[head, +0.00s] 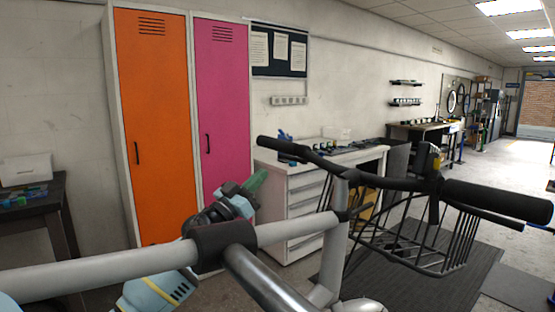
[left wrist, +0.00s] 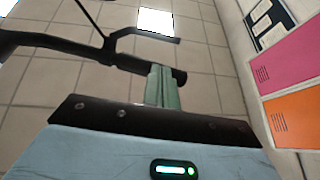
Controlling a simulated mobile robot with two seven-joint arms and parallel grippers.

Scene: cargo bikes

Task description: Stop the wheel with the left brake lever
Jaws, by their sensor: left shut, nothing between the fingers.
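A black handlebar (head: 360,182) spans the head view, with a grip at its left end (head: 278,147) and a thicker grip at its right end (head: 497,200). In the left wrist view, a thin dark brake lever (left wrist: 148,34) runs beside the dark grip (left wrist: 140,66). My left gripper (head: 257,180) has green fingers, shut and empty, below the left grip in the head view. In the left wrist view its fingers (left wrist: 162,82) overlap the grip's end; I cannot tell whether they touch it. The wheel does not show. My right gripper is not in view.
A grey tube with a dark clamp (head: 222,240) crosses the foreground. A black wire basket (head: 425,245) hangs behind the handlebar. Orange (head: 155,120) and pink (head: 222,95) lockers and a white drawer cabinet (head: 300,190) stand behind. Open floor lies at the far right.

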